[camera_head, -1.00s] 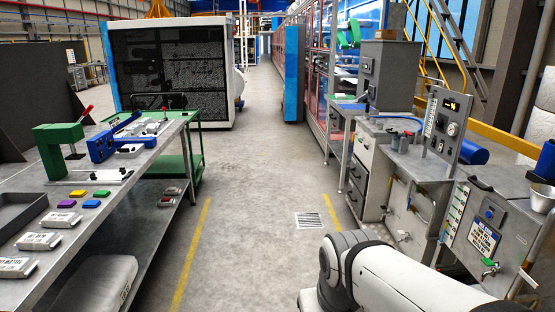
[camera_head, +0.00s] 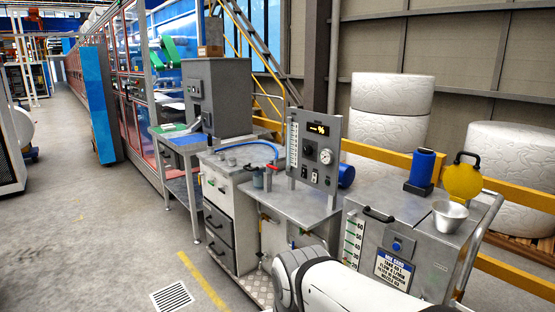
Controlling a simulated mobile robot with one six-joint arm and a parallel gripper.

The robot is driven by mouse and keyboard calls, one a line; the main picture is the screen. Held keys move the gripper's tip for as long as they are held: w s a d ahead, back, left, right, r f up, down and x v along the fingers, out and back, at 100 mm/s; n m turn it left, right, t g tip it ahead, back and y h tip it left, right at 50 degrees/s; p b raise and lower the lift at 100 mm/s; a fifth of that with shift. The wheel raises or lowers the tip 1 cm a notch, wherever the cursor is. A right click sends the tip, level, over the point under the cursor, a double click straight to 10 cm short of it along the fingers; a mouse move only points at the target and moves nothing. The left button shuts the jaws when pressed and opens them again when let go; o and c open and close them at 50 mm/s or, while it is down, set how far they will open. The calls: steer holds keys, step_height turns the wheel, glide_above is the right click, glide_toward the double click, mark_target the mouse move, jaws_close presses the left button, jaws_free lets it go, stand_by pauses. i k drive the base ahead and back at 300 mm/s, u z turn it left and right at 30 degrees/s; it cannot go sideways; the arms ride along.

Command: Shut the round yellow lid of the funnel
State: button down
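The round yellow lid (camera_head: 462,178) stands raised, upright, at the right of the head view. It has a small dark handle at its top. The silver funnel (camera_head: 450,216) sits open just below and in front of it, on top of a grey metal tank cabinet (camera_head: 406,245). My white arm shows at the bottom centre, in front of the cabinet and below the lid. My gripper is outside the picture, so I cannot see its fingers.
A blue cylinder (camera_head: 422,172) stands left of the lid on the cabinet. A gauge panel (camera_head: 314,150) rises above the neighbouring bench (camera_head: 290,205). A yellow rail (camera_head: 520,196) and white rolls (camera_head: 392,108) are behind. Open floor (camera_head: 95,235) lies to the left.

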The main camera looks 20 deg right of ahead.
mark_target(464, 182)
steer(key=z, duration=0.75)
steer(key=i, duration=1.25)
steer(key=z, duration=0.8)
steer(key=i, duration=0.35)
steer(key=z, duration=0.25)
steer(key=k, duration=0.75)
steer(key=z, duration=0.2)
steer(key=i, duration=0.75)
steer(key=u, duration=0.1)
